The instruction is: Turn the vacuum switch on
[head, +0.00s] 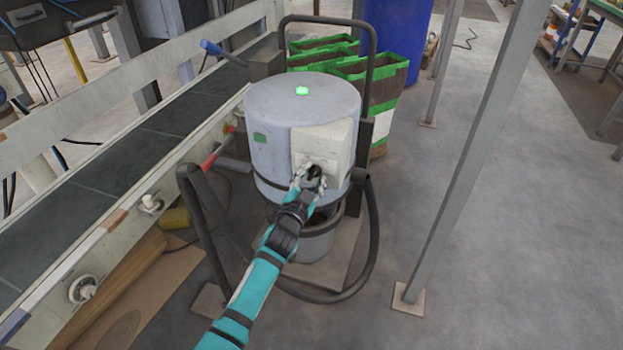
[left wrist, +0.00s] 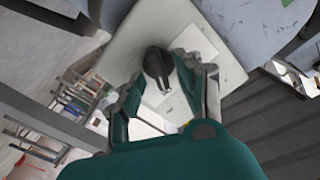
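The vacuum (head: 270,125) is a grey drum on a wheeled frame, with a lit green lamp (head: 302,91) on its lid. A pale switch plate (head: 338,146) is on its side and also shows in the left wrist view (left wrist: 205,45). The dark switch knob (left wrist: 158,64) sits on the plate. My left gripper (head: 312,178) is at the plate, its fingers on either side of the knob. In the left wrist view the fingers are apart; whether they touch the knob I cannot tell. My right gripper is not in view.
A conveyor (head: 110,185) runs along the left. Green-edged brown bags (head: 385,85) and a blue drum (head: 400,25) stand behind. A grey post (head: 480,140) rises on the right, with open floor beyond.

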